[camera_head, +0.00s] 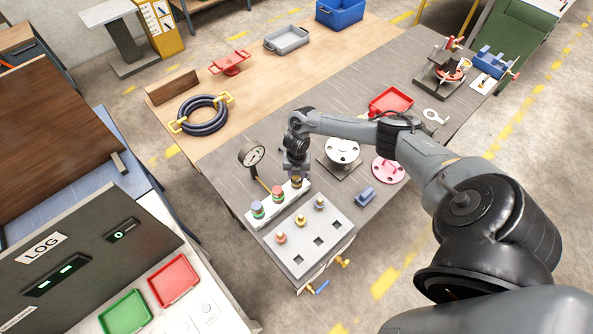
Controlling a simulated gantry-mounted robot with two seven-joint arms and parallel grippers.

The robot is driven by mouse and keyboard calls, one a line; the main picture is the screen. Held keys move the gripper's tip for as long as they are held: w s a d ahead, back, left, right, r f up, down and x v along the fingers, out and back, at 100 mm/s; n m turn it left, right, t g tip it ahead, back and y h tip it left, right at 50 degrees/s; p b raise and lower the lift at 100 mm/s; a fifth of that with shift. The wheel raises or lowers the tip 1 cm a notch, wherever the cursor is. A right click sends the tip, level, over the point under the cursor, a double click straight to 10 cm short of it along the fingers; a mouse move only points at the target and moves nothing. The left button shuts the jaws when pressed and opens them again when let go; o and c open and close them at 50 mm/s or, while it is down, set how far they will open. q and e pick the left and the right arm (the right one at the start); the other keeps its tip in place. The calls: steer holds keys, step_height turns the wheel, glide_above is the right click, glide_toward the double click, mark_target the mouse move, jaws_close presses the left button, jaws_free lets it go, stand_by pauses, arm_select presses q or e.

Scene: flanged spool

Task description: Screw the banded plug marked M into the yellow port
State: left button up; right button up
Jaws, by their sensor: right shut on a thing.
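My right gripper (296,173) points down at the far end of a white rack (266,219). It is shut on the rack's rightmost banded plug (296,184), whose upper part the fingers hide. I cannot tell whether this plug is still seated. Two other banded plugs stand in the rack: a middle one (277,194) with a red top and a left one (257,209). The M mark is too small to read on any plug. The yellow port (300,221) stands on a light grey panel box (293,261), between a red port (281,238) and a grey-blue port (320,204). My left gripper is not in view.
A pressure gauge (252,155) stands close left of the gripper. A flanged spool (342,151) and a pink flange (388,170) lie to the right. A small blue block (365,195) sits beside the panel box.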

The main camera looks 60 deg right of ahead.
steer(key=m+p, duration=0.1)
steer(key=m, duration=0.1)
steer(key=m+p, duration=0.2)
steer(key=m, duration=0.1)
steer(key=shift+s+r, duration=0.2)
steer(key=m+p, duration=0.1)
steer(key=m, duration=0.1)
steer(key=shift+a+f+m, duration=0.1)
steer(key=shift+f+m, duration=0.05)
steer(key=shift+m, duration=0.25)
steer(key=shift+f+m+p, duration=0.15)
steer(key=shift+m+p, duration=0.2)
steer(key=shift+m, duration=0.45)
steer(key=o, duration=1.3)
steer(key=shift+c, duration=0.2)
steer(key=shift+w, duration=0.1)
